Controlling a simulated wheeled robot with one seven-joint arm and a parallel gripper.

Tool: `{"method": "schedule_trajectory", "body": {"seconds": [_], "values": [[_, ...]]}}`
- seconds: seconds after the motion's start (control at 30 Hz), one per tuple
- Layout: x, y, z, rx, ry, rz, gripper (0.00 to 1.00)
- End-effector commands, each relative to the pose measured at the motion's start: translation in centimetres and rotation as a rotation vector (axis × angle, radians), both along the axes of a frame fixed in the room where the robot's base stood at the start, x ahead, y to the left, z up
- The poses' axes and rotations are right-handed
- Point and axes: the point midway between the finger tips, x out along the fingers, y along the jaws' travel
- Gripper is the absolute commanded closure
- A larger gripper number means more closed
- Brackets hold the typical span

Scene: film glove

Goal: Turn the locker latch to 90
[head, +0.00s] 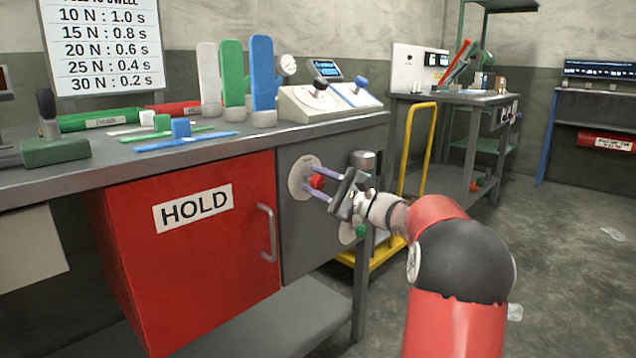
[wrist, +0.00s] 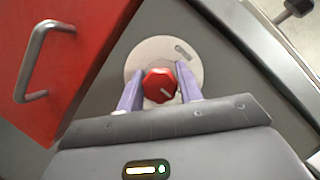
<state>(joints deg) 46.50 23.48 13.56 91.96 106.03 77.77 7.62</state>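The locker latch is a red knob (wrist: 159,85) with a small pale mark, on a round pale plate (wrist: 140,58) set in a grey panel. In the head view the red knob (head: 317,182) sits right of the red locker door (head: 135,260) marked HOLD. My gripper (wrist: 160,88) has its two purple fingers on either side of the knob. Thin gaps seem to show between fingers and knob, but contact is unclear. In the head view my gripper (head: 318,184) reaches the knob from the right. The plate's marks are too small to read.
The door's metal handle (head: 267,232) is left of the knob. A green knob (head: 361,231) sits lower right on the panel. The workbench top (head: 300,128) above holds coloured upright pads and devices. A yellow cart (head: 408,150) stands behind my arm.

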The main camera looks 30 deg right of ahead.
Motion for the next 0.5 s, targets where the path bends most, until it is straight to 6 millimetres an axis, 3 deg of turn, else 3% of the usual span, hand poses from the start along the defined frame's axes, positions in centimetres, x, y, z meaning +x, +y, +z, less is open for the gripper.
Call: {"method": "schedule_trajectory", "body": {"seconds": [0.03, 0.13, 0.5], "values": [[0.01, -0.02, -0.06, 0.001, 0.001, -0.001, 0.57], [0.01, -0.01, -0.04, 0.0, 0.0, 0.0, 0.45], [-0.54, -0.5, -0.2, -0.002, 0.0, -0.002, 0.45]]}}
